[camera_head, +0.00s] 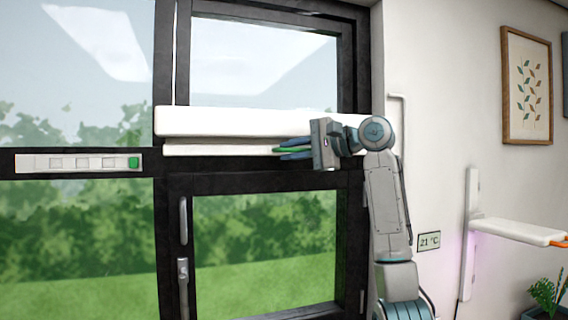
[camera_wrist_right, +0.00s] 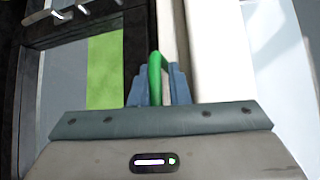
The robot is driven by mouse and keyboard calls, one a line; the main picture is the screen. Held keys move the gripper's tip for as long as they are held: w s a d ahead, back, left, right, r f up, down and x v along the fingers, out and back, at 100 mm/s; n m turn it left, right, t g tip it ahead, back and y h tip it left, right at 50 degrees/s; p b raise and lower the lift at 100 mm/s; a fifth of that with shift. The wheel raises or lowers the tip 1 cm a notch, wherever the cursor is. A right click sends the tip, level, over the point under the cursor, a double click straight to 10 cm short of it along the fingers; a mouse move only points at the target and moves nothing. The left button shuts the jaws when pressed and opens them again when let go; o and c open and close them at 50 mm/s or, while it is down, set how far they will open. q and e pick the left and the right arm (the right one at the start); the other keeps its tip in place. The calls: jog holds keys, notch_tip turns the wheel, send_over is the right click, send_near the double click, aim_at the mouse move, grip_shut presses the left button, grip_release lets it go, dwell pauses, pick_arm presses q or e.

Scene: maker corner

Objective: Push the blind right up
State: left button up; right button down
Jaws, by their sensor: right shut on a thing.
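The blind is a white bar-like bundle (camera_head: 230,122) across the window, about halfway up the right-hand pane. A thinner white lower rail (camera_head: 215,150) runs along its underside. A green handle (camera_wrist_right: 154,78) is at the blind's lower edge, between the blue fingers of my right gripper (camera_wrist_right: 160,88). In the head view my right gripper (camera_head: 290,150) comes in from the right and is shut on the green handle. The blind's white surface also shows beside the fingers in the right wrist view (camera_wrist_right: 208,60). My left gripper is not in view.
Dark window frames (camera_head: 168,220) surround the panes, with window handles (camera_head: 183,275) below the blind. A white strip with a green end (camera_head: 75,163) is on the left crossbar. A framed picture (camera_head: 527,85), thermostat display (camera_head: 428,241) and white lamp (camera_head: 515,232) are at the right.

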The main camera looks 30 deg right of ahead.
jog(key=shift+r, duration=0.2)
jog(key=c, duration=1.5)
grip_release()
jog(key=shift+s+d+b, duration=0.2)
jog(key=shift+s+b, duration=0.15)
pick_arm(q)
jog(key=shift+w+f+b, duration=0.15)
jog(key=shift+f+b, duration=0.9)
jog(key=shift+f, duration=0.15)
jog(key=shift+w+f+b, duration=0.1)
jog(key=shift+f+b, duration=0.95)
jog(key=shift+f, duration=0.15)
pick_arm(e)
jog(key=shift+v, duration=5.1)
jog(key=shift+r, duration=0.1)
